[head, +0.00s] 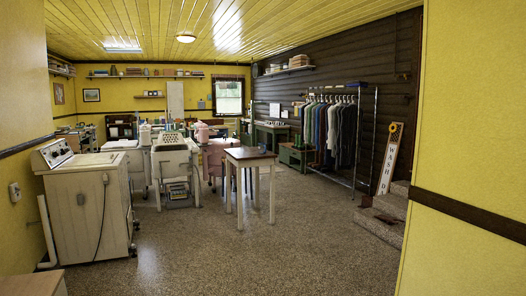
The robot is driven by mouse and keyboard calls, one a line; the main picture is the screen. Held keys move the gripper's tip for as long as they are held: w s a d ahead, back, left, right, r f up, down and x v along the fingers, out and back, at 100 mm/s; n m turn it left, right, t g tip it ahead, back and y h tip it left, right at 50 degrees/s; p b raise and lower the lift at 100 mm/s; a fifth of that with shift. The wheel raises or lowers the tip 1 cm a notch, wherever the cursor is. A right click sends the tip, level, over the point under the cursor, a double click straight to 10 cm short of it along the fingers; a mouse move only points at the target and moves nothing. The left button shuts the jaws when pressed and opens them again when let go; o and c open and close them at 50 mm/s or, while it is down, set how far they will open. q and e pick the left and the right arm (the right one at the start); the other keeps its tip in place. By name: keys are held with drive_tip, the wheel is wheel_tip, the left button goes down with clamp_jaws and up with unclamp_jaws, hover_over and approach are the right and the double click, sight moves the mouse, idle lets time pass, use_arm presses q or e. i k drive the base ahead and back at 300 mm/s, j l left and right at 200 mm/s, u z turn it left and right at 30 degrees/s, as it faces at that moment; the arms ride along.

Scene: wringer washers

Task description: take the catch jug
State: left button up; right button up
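I cannot make out a catch jug for certain at this distance. Small pale containers stand among the machines in the middle of the room: a white one (145,134) and a pink one (203,133). Both are too small to tell what they are. Neither of my grippers is in view.
A cream washing machine (88,215) stands at the left wall. White machines (172,160) are grouped mid-room, with a dark-topped table (249,154) in front. A clothes rack (334,125), steps (384,215) and a yellow wall (466,150) lie right. The speckled floor (270,255) ahead is clear.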

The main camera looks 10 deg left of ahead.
sight(262, 146)
drive_tip(key=u, duration=0.45)
drive_tip(key=i, duration=8.3)
drive_tip(key=j, duration=0.15)
